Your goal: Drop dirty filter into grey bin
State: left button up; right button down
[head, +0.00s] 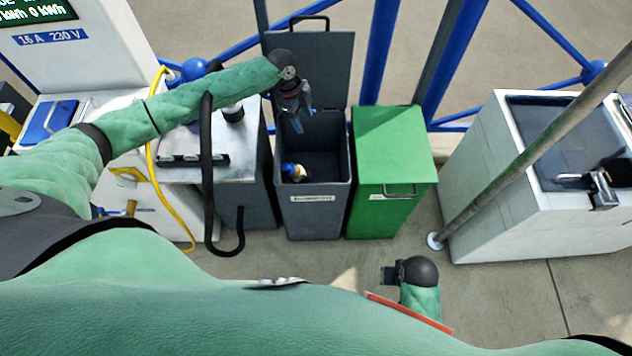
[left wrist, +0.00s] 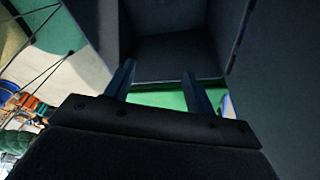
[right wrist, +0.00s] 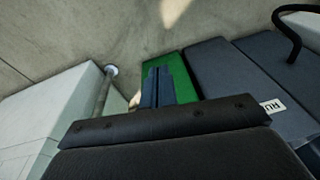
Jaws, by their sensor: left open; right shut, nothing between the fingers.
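The grey bin (head: 318,222) stands open in the middle of the head view, its lid (head: 325,68) tipped up at the back. A small filter (head: 293,172), white with blue and orange, shows inside the bin near its left wall. How dirty it is cannot be told. My left gripper (head: 299,122) is above the back part of the bin, open and empty, apart from the filter. In the left wrist view its spread fingers (left wrist: 158,82) have nothing between them. My right gripper (head: 388,274) is low in front of the green bin, shut and empty; its fingers show together in the right wrist view (right wrist: 157,87).
A green bin (head: 393,150) with closed lid stands right of the grey bin. A grey metal-topped cabinet (head: 180,172) with a black hose (head: 207,150) is at left. A white sink unit (head: 500,200) and a slanted pole (head: 510,170) are at right. Floor in front is clear.

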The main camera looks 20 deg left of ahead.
pick_arm(q)
jog(key=shift+b+v, duration=0.4)
jog(key=shift+v, duration=2)
pick_arm(e)
jog(key=shift+s+r, duration=0.15)
jog(key=shift+r, duration=2.15)
pick_arm(q)
jog(key=w+a+r+n+t+y, duration=0.1)
jog(key=w+r+n+t+y, duration=0.2)
jog(key=w+r+n+t, duration=0.35)
jog(key=d+r+n+t, duration=0.1)
jog(key=d+r+n, duration=0.25)
jog(key=r, duration=0.25)
jog(key=s+d+f+n+g, duration=0.1)
jog(key=s+f+n+g, duration=0.1)
jog(key=s+f, duration=0.7)
jog(key=s+d+f+n+g, duration=0.1)
jog(key=s+f+n, duration=0.2)
jog(key=s+f, duration=0.6)
jog(key=s+d+f+n+g+h, duration=0.1)
jog(key=s+f, duration=0.9)
jog(key=s, duration=1.5)
jog(key=shift+s+d+n+g, duration=0.35)
jog(key=shift+d+n+g, duration=0.2)
jog(key=shift+n+g, duration=0.25)
